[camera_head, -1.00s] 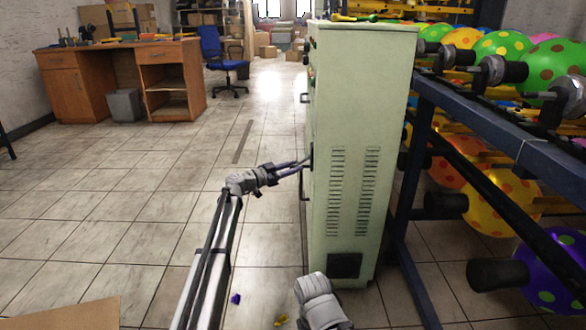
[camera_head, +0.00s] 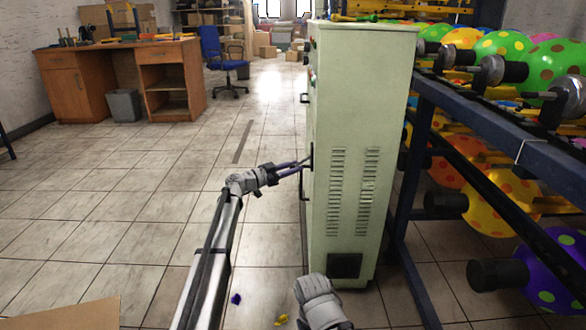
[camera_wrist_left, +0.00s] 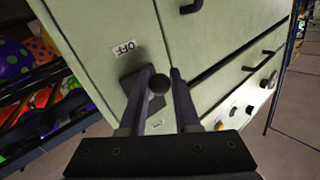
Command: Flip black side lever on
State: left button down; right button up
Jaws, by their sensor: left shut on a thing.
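The black side lever (camera_wrist_left: 158,84) shows its round knob in the left wrist view, in front of a dark plate on the side of a pale green cabinet (camera_head: 360,100). An "OFF" label (camera_wrist_left: 123,47) is stuck beside the plate. A second small label is partly hidden by the fingers. My left gripper (camera_wrist_left: 165,80) is shut on the lever, with one finger on each side of the knob. In the head view the left gripper (camera_head: 303,166) reaches the cabinet's left face, and the lever is hard to make out there.
A dark blue rack (camera_head: 480,125) with dotted balloons stands close on the cabinet's right. Black handles (camera_wrist_left: 235,64) stick out of the cabinet near the lever. Open tiled floor lies to the left, with small purple and yellow scraps (camera_head: 281,320) at the front.

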pick_arm(q)
jog(key=shift+a+r+p, duration=0.1)
jog(key=shift+r+p, duration=0.2)
jog(key=shift+p, duration=0.25)
jog(key=r+m+g+y+p, duration=0.1)
jog(key=r+y+p, duration=0.1)
jog(key=p, duration=0.4)
jog(key=a+r+m+g+y+p, duration=0.1)
jog(key=r+y+p, duration=0.1)
jog(key=p, duration=0.4)
jog(key=shift+m, duration=0.4)
jog(key=r+y+p, duration=0.1)
jog(key=p, duration=0.2)
jog(key=r+m+y+p, duration=0.1)
jog(key=y+p, duration=0.1)
jog(key=p, duration=0.1)
jog(key=r+m+y+p, duration=0.1)
jog(key=y+p, duration=0.1)
jog(key=p, duration=0.1)
jog(key=shift+d+g+p, duration=0.3)
jog(key=shift+g+p, duration=0.1)
jog(key=shift+d+r+m+y+p, duration=0.2)
jog(key=shift+y+p, duration=0.4)
jog(key=shift+p, duration=0.05)
jog(key=shift+d+r+m+y+p, duration=0.15)
jog(key=shift+r+m+y+p, duration=0.05)
jog(key=shift+y+p, duration=0.45)
jog(key=c, duration=0.6)
grip_release()
jog(key=shift+c, duration=0.2)
